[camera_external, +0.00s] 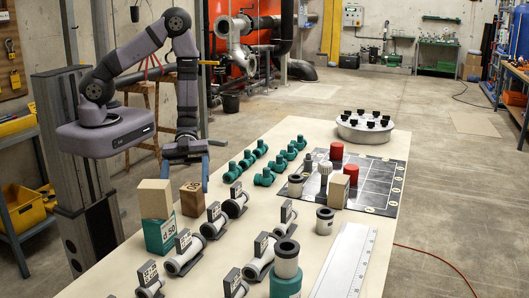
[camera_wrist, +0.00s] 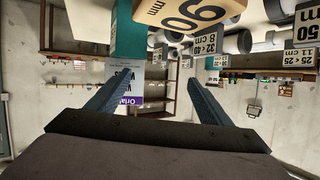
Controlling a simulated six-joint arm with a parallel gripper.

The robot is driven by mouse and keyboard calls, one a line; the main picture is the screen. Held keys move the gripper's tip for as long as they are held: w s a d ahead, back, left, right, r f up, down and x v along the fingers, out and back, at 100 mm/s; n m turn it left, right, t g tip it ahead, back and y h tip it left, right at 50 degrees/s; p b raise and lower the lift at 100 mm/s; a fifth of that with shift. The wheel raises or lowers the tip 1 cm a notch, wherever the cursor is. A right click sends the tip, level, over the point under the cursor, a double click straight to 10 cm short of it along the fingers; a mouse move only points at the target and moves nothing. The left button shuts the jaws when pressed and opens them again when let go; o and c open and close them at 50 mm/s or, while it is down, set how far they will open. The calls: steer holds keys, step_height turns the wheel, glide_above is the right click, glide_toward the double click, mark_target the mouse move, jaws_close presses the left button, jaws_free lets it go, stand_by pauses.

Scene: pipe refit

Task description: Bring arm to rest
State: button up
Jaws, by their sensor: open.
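My gripper (camera_external: 187,180) hangs at the left of the table in the external view, above the table's far left edge. Its blue fingers are spread apart with nothing visible between them. The wrist view shows the open fingers (camera_wrist: 160,78) too, with a wooden block marked 90 mm (camera_wrist: 190,10) beyond them at the top. My arm is bent, with the upper links raised and the forearm pointing down. In the external view, a wooden cube (camera_external: 192,199) stands close below the gripper, and a wooden block (camera_external: 155,199) sits on a teal block (camera_external: 160,234).
The table (camera_external: 330,230) holds several labelled grey pipe pieces (camera_external: 183,254), several teal fittings (camera_external: 265,178), a dark marked mat (camera_external: 378,185) with red cylinders (camera_external: 336,151), and a round grey tray (camera_external: 365,134). A white ruler (camera_external: 345,262) lies at the right. Yellow bins (camera_external: 22,208) stand at the left.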

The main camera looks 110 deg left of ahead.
steer(key=w+a+r+n+y+p, duration=0.1)
steer(key=w+a+n+y+p, duration=0.15)
steer(key=w+a+y, duration=0.4)
steer(key=s+a+r+n+g+y+p, duration=0.1)
steer(key=s+a+r+n+y+p, duration=0.1)
steer(key=a+r+n+y+p, duration=0.25)
steer(key=s+d+r+n+g+p, duration=0.1)
steer(key=s+d+r+n+g, duration=0.2)
steer(key=s+r, duration=0.2)
steer(key=s+d+r+n+g+p, duration=0.1)
steer(key=s+r, duration=0.4)
steer(key=s, duration=0.5)
steer(key=d+n+g, duration=0.1)
steer(key=d+g, duration=0.1)
steer(key=shift+s+d+r+n+y, duration=0.3)
steer(key=shift+n+y, duration=0.1)
